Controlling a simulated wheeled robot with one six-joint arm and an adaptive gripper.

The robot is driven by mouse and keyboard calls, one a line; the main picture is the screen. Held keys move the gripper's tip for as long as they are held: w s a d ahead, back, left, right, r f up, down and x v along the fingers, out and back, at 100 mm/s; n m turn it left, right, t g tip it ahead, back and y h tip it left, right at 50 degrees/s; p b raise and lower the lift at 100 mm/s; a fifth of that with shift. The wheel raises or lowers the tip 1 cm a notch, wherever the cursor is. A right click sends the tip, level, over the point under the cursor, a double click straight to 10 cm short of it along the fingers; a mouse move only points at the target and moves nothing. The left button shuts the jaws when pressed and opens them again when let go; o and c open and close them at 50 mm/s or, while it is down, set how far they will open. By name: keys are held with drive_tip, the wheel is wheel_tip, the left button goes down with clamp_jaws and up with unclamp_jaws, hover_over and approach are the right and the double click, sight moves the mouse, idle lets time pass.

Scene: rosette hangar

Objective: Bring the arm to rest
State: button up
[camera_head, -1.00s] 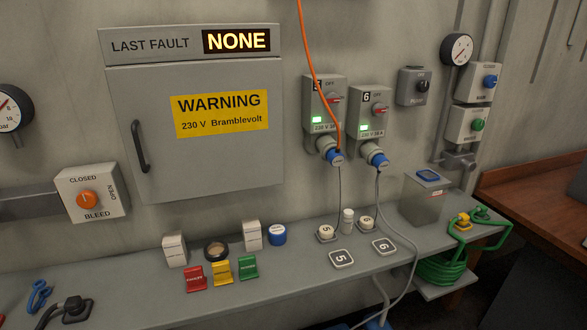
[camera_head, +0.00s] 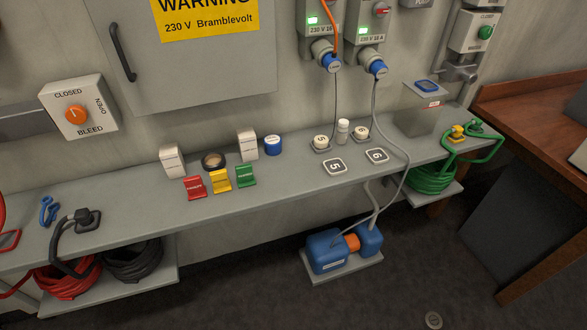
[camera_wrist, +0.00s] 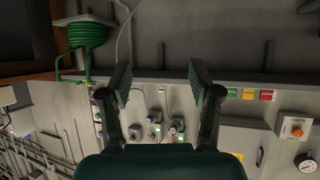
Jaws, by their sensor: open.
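My gripper (camera_wrist: 158,85) shows in the wrist view with its two dark fingers spread wide apart and nothing between them. The wrist picture is upside down, with the bench at the top and the wall panels below. The fingers hang in the air in front of the bench and the wall sockets. My arm and gripper do not show in the head view.
A grey bench (camera_head: 200,212) runs along the wall under a grey cabinet (camera_head: 190,70). Two blue plugs (camera_head: 332,63) sit in wall sockets. A blue pump (camera_head: 328,250) stands on a low plate. A brown desk (camera_head: 530,105) stands at right. Dark floor lies in front.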

drive_tip(key=s+r+t, duration=0.2)
drive_tip(key=s+r, duration=1.2)
idle(0.4)
